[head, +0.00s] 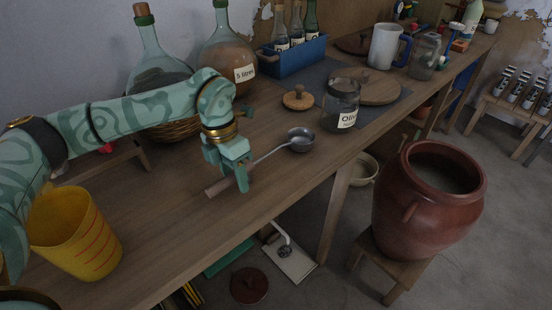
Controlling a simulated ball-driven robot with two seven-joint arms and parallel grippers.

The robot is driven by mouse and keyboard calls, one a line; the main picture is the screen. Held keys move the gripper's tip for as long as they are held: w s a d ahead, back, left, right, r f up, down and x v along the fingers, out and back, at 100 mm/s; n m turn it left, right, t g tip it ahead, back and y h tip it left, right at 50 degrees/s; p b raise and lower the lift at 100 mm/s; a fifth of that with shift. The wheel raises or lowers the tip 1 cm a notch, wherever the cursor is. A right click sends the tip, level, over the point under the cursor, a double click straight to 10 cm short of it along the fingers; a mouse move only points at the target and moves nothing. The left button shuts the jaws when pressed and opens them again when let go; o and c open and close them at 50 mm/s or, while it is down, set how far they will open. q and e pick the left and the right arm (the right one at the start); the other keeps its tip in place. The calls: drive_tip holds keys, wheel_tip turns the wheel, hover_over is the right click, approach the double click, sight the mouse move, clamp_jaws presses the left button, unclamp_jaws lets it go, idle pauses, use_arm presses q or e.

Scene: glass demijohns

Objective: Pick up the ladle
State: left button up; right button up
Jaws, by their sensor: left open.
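The ladle lies on the wooden table, its grey metal bowl (300,138) toward the right and its wooden handle end (217,188) toward the lower left. My left gripper (242,182) points down over the ladle's handle, near where the wooden grip meets the metal shaft. Its jaws are open, and a finger covers part of the handle. I cannot tell whether the fingers touch it. My right gripper is not in view.
A yellow measuring bucket (75,235) stands at the left. Glass demijohns (158,62) and a blue bottle crate (292,57) stand behind. A labelled jar (340,105) and a wooden lid (298,98) are near the ladle's bowl. The table between bucket and ladle is clear.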

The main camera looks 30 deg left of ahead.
use_arm(q)
drive_tip(key=shift+d+f, duration=0.1)
drive_tip(key=shift+f, duration=0.05)
clamp_jaws()
